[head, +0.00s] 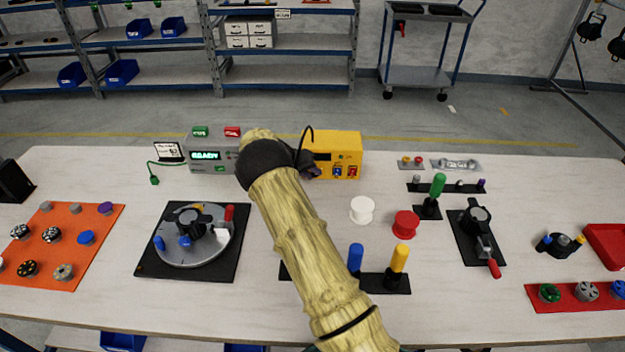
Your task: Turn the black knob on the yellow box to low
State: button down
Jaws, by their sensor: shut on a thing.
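The yellow box (345,153) stands at the back middle of the table, with a blue and a red switch low on its front. My arm reaches over the table, and my gripper (311,170) is at the left part of the box's front. The gripper is small and dark here, partly hidden behind my arm's dark end. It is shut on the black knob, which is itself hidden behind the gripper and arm. The knob's pointer and any low marking cannot be read.
A grey box with a green READY display (206,156) stands just left of the yellow box. White (362,210) and red (406,224) spools stand in front, to the right. A black plate with a round dial (150,262) lies left, and a lever plate (466,243) lies right.

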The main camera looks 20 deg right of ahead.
jog(key=shift+a+f+n+g+h+b, duration=0.1)
jog(key=shift+f+n+g+h+b, duration=0.05)
jog(key=shift+h+b, duration=0.4)
jog(key=shift+a+f+n+g+h+b, duration=0.15)
jog(key=shift+h+b, duration=0.25)
jog(key=shift+h, duration=0.25)
jog(key=shift+r, duration=0.1)
jog(key=c, duration=1.2)
grip_release()
jog(key=shift+c, duration=0.2)
jog(key=v, duration=1.7)
jog(key=shift+a+b, duration=0.2)
jog(key=shift+b, duration=0.2)
jog(key=shift+w, duration=0.1)
